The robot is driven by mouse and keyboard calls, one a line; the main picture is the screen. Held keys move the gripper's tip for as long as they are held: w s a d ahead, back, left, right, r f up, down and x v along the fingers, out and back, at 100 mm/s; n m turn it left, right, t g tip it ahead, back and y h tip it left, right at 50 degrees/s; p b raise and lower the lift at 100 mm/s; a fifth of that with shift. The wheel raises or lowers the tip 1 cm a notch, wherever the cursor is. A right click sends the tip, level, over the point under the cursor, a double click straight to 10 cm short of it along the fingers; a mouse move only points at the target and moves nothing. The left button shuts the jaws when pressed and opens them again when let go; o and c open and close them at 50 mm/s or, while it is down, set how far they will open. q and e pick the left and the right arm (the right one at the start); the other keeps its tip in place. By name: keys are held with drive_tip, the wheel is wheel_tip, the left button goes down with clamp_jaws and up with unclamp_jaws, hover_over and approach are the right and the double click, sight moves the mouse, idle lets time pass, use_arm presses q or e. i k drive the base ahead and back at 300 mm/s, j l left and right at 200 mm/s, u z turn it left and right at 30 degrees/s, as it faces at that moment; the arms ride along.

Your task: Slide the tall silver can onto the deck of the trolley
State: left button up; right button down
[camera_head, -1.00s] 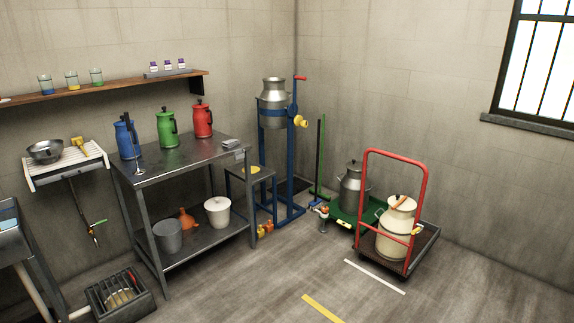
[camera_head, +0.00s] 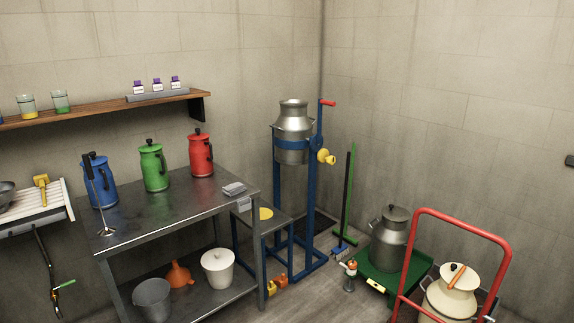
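A silver can with a dark lid knob and side handles (camera_head: 389,243) stands upright on a low green platform (camera_head: 408,278) on the floor at the right. Another silver can (camera_head: 293,132), without a visible lid, sits high in a blue stand near the corner. The trolley with a red tubular handle (camera_head: 465,231) is at the lower right, and its deck is mostly cut off or hidden. A cream can (camera_head: 447,300) with a wooden-handled tool on its lid stands on it. Neither of my grippers shows.
A steel table (camera_head: 170,215) with blue, green and red jugs stands at the left. A small stool (camera_head: 262,222), a broom (camera_head: 346,205) and a small tap-like fitting (camera_head: 349,275) stand near the corner.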

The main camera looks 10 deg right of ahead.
sight(389, 242)
drive_tip(key=i+l, duration=0.15)
drive_tip(key=i, duration=0.65)
drive_tip(key=i+l+z, duration=0.1)
drive_tip(key=i, duration=0.7)
drive_tip(key=i+l+z, duration=0.1)
drive_tip(key=i, duration=0.7)
drive_tip(key=l, duration=0.1)
